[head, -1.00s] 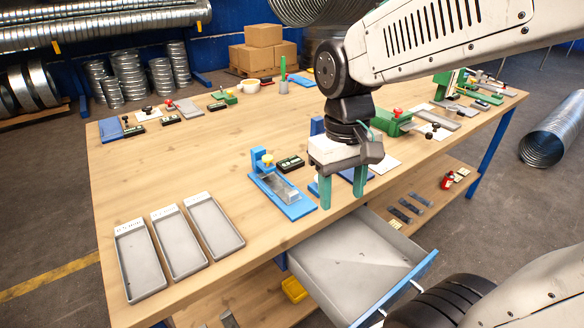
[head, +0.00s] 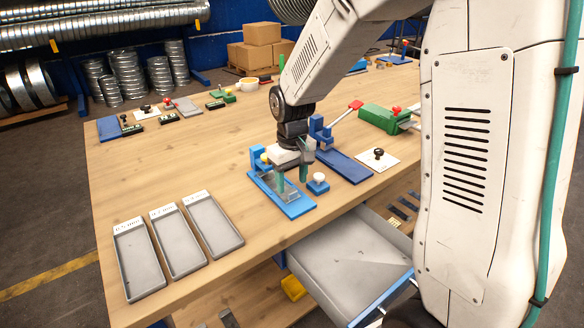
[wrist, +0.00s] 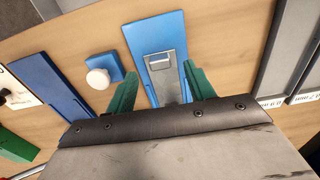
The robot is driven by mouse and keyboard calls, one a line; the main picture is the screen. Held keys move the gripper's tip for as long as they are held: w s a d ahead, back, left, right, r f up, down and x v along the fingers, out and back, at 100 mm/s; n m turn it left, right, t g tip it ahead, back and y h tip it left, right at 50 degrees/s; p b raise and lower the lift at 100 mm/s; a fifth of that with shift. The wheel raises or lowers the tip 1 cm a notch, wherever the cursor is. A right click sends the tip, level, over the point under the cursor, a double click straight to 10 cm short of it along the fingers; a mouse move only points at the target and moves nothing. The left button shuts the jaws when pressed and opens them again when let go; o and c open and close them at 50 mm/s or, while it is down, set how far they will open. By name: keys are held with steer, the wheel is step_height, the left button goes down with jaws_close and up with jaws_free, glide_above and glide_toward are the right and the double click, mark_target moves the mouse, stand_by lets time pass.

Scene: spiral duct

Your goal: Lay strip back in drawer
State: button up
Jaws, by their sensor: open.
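A grey metal strip (head: 268,185) lies on the blue fixture (head: 294,209) near the table's front edge; I take it for the task's strip. It also shows in the wrist view (wrist: 158,66), with a bent or raised end nearest me. My gripper (head: 292,177) is open, its two green fingers pointing down over the fixture. In the wrist view the fingers (wrist: 162,88) stand on either side of the blue fixture, apart from the strip. The grey drawer (head: 340,262) is pulled out below the table's front edge. Its visible floor looks bare, and my arm covers its right side.
Three grey labelled trays (head: 178,245) lie at the left. A small blue block with a white knob (head: 318,183) and a blue lever fixture (head: 345,166) stand right of my gripper. A white plate with a black knob (head: 377,158) lies further right. The table's middle-left is clear.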

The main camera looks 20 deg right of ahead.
mark_target(292, 192)
steer(key=shift+f, duration=1.65)
steer(key=c, duration=1.1)
steer(key=shift+o, duration=0.3)
steer(key=shift+s, duration=0.1)
steer(key=shift+s+d+r, duration=0.1)
steer(key=shift+s+d, duration=0.1)
steer(key=shift+s, duration=0.7)
steer(key=shift+s+d, duration=0.15)
steer(key=shift+s, duration=0.7)
steer(key=shift+s+d+r, duration=0.1)
steer(key=shift+s+d, duration=0.1)
steer(key=shift+s, duration=0.7)
step_height(292, 192, up, 7)
